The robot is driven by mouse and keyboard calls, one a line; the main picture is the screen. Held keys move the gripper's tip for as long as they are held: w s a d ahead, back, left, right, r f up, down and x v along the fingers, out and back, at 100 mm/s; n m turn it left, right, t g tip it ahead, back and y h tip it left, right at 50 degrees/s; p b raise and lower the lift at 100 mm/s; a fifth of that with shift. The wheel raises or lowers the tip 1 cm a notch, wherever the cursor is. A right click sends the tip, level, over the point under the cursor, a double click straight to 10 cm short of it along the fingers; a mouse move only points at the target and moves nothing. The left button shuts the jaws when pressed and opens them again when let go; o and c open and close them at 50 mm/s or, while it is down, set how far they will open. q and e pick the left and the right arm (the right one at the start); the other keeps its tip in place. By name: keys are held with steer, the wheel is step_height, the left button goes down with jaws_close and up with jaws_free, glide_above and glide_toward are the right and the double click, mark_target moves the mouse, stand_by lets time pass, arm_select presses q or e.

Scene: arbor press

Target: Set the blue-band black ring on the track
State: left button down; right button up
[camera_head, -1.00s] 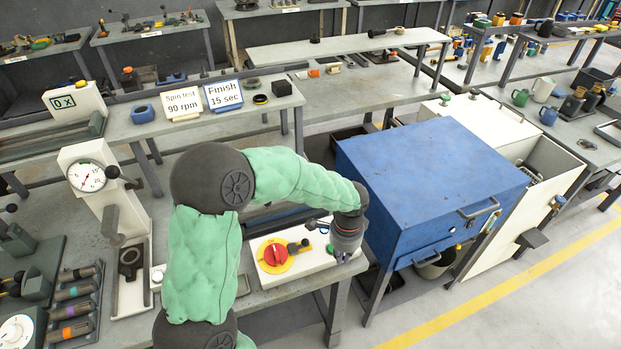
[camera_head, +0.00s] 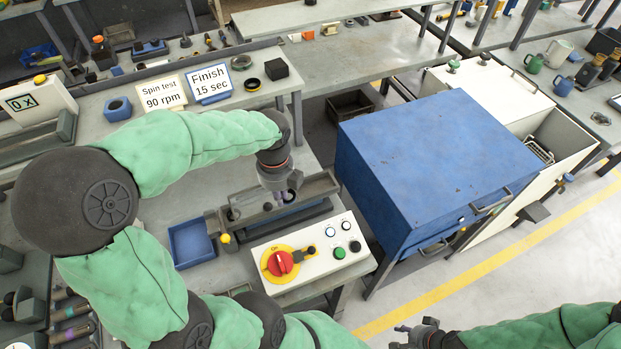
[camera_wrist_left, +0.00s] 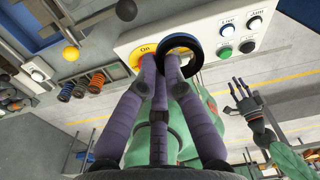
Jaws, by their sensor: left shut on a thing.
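My left gripper (camera_head: 284,196) is over the long grey metal track (camera_head: 318,186) behind the control panel. It is shut on a black ring (camera_wrist_left: 190,42), which shows at the fingertips in the left wrist view, with a bluish inner edge. In the head view the ring is mostly hidden by the gripper, and I cannot tell whether it touches the track. My right gripper (camera_head: 414,332) is at the bottom edge of the head view. In the left wrist view its fingers (camera_wrist_left: 240,92) are spread and empty.
The control panel (camera_head: 312,248) with a red knob stands in front of the track. A blue tray (camera_head: 190,243) lies to its left. A blue cabinet (camera_head: 430,160) stands to the right. Signs and another black ring (camera_head: 252,85) are on the back bench.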

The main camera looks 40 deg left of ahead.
arm_select(q)
steer(key=w+a+f, duration=0.1)
steer(key=w+f, duration=0.3)
steer(key=w, duration=0.4)
steer(key=b, duration=0.2)
glide_above(308, 192)
steer(key=f, duration=0.2)
steer(key=s+f, duration=0.1)
steer(key=f, duration=0.1)
steer(key=shift+f, duration=0.4)
steer(key=shift+w+f, duration=0.5)
steer(key=shift+f, duration=1.5)
steer(key=shift+b, duration=0.3)
steer(key=shift+f, duration=0.4)
steer(key=c, duration=1.6)
jaws_free()
steer(key=shift+c, duration=0.2)
